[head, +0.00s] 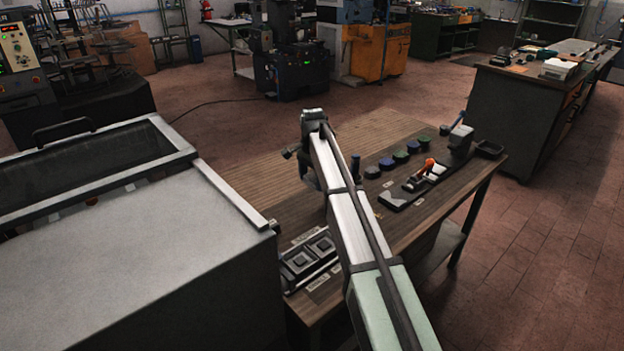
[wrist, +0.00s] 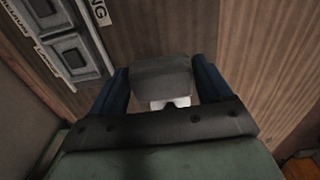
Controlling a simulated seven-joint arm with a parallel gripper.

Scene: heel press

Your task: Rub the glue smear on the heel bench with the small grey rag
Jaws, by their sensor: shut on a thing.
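In the wrist view my gripper (wrist: 160,68) has its two dark blue fingers on either side of a small grey rag (wrist: 162,84), and it is shut on it. A pale patch shows just below the rag; I cannot tell whether it is part of what I hold or lies on the bench. The wooden bench top (wrist: 232,35) lies beyond the rag; whether the rag touches it is unclear. In the head view my arm crosses the heel bench (head: 262,165) and mostly hides the gripper and rag. I cannot make out the glue smear for sure in either view.
A labelled panel with two square blocks (head: 312,254) lies at the bench's near left; it also shows in the wrist view (wrist: 66,52). A large grey machine (head: 150,270) borders the left.

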